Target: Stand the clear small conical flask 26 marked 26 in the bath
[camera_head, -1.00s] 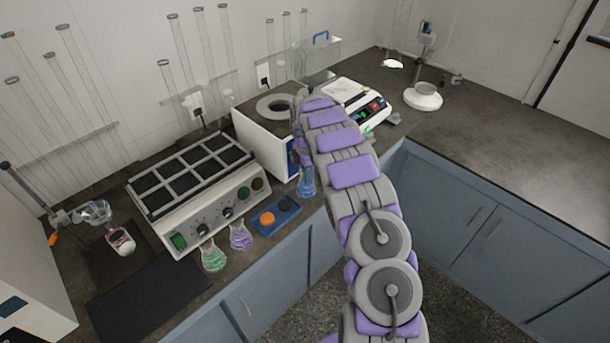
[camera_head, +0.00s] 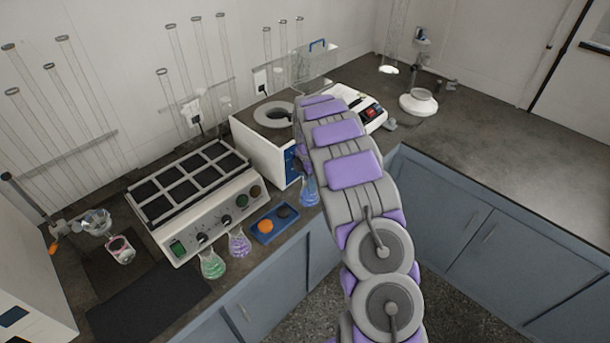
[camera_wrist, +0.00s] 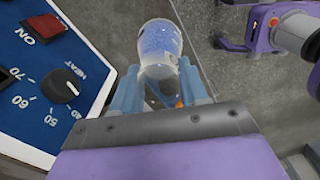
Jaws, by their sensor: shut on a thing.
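A clear conical flask (camera_wrist: 160,42) with blue contents is between the fingers of my gripper (camera_wrist: 168,92) in the wrist view, and the gripper is shut on it. No number on it can be read. A flask with blue contents also shows in the head view (camera_head: 309,191), low beside the bath's front right corner and left of my arm; it looks like the same one. My fingers are hidden behind my arm there. The bath (camera_head: 258,146) is a white box with a round opening on top. Its blue control panel (camera_wrist: 45,75) is left of my gripper.
Green (camera_head: 212,264) and purple (camera_head: 239,243) flasks stand at the bench's front edge. A blue tray (camera_head: 265,238) with round pieces lies beside them. A white block heater (camera_head: 200,230) stands left of the bath. A white instrument (camera_head: 357,103) and a clear shield stand behind my arm.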

